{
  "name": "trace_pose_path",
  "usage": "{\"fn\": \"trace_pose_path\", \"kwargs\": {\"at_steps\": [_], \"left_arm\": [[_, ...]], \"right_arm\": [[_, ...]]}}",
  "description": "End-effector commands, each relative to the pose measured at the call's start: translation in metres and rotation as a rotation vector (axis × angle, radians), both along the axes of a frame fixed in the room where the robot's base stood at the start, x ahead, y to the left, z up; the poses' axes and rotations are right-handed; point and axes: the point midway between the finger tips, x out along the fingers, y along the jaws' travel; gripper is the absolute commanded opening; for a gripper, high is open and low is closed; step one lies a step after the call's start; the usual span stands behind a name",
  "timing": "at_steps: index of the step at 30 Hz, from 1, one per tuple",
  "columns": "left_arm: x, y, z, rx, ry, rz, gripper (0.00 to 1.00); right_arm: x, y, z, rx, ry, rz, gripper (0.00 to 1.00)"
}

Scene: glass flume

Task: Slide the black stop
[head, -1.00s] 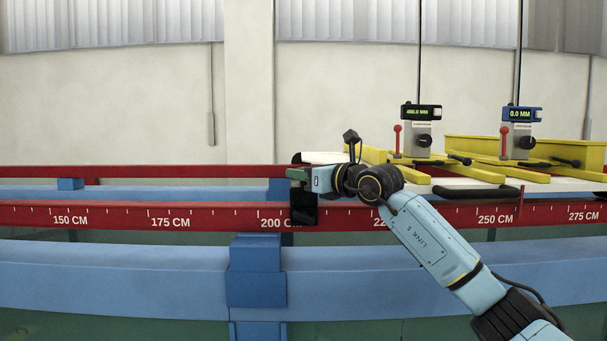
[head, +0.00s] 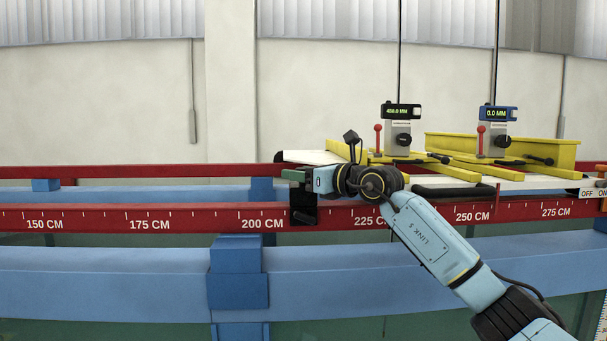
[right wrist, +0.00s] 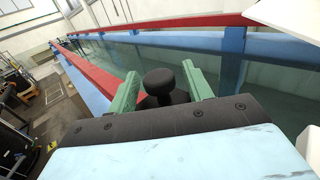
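The black stop (head: 303,207) sits on the front red rail (head: 200,217), a little right of the 200 CM mark. My right gripper (head: 293,175) is at the top of the stop, reaching in from the right. In the right wrist view the stop's round black knob (right wrist: 158,84) stands between the two green fingers (right wrist: 160,88). My left gripper is not in view.
A white board with yellow beams (head: 500,147) and two gauges, one black (head: 402,111) and one blue (head: 498,113), stands behind my right arm. An OFF/ON panel (head: 592,192) shows at the right edge. The rail left of the stop is clear.

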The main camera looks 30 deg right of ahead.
Motion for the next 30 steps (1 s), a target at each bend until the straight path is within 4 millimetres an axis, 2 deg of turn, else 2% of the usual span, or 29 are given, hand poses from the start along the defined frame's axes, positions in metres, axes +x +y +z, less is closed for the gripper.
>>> {"fn": "trace_pose_path", "kwargs": {"at_steps": [7,11,24,30], "left_arm": [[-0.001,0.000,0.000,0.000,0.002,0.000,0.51],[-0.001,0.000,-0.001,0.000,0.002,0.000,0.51],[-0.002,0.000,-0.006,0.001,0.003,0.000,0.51],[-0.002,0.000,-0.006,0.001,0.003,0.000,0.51]], "right_arm": [[0.000,0.000,0.001,0.000,0.000,-0.001,0.50],[0.000,0.000,0.009,0.001,-0.003,-0.001,0.50],[0.000,0.000,0.082,0.001,-0.003,0.001,0.50],[0.000,0.000,0.098,0.001,-0.001,0.000,0.50]]}}
